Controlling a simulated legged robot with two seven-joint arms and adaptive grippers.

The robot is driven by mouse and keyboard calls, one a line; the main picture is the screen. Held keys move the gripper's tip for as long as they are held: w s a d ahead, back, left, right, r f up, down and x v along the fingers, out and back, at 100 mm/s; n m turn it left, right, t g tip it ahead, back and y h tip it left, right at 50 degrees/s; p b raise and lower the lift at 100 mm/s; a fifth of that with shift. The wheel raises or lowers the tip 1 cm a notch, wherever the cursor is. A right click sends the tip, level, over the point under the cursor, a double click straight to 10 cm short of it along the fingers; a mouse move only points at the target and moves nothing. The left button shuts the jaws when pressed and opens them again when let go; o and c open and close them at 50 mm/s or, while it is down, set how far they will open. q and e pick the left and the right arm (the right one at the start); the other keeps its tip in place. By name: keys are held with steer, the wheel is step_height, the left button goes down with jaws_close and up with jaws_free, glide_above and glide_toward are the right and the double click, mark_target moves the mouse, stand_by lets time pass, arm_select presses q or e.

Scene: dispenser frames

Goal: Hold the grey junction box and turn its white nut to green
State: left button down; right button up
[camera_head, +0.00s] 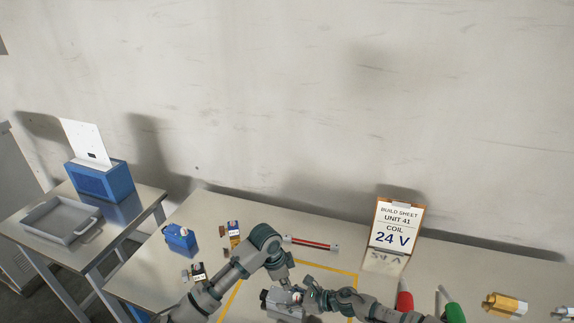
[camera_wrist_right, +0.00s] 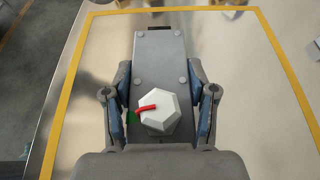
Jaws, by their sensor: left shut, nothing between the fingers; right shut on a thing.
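The grey junction box (camera_head: 280,306) lies inside the yellow outline at the front of the table, partly hidden by my arms. In the right wrist view the box (camera_wrist_right: 160,60) sits between the fingers of my right gripper (camera_wrist_right: 160,112), which is shut on its sides. The white hexagonal nut (camera_wrist_right: 162,110) is on top, with a red pointer aimed left. A green mark (camera_wrist_right: 132,117) shows on the box, just left of the nut. My left gripper (camera_head: 282,279) is shut and empty near the box in the head view; its fingertips are hard to see.
A build sheet sign (camera_head: 395,235) reads COIL 24 V. A red-striped bar (camera_head: 310,243), a blue box (camera_head: 180,238) and small parts lie behind. Red and green handled tools (camera_head: 404,301) and a yellow fitting (camera_head: 505,304) are at right. A side table holds a tray (camera_head: 60,220).

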steer(key=shift+s+d+f, duration=0.1)
steer(key=shift+s+f, duration=0.15)
steer(key=shift+f, duration=0.25)
steer(key=o, duration=1.4)
steer(key=shift+w, duration=0.15)
steer(key=shift+w+r, duration=0.1)
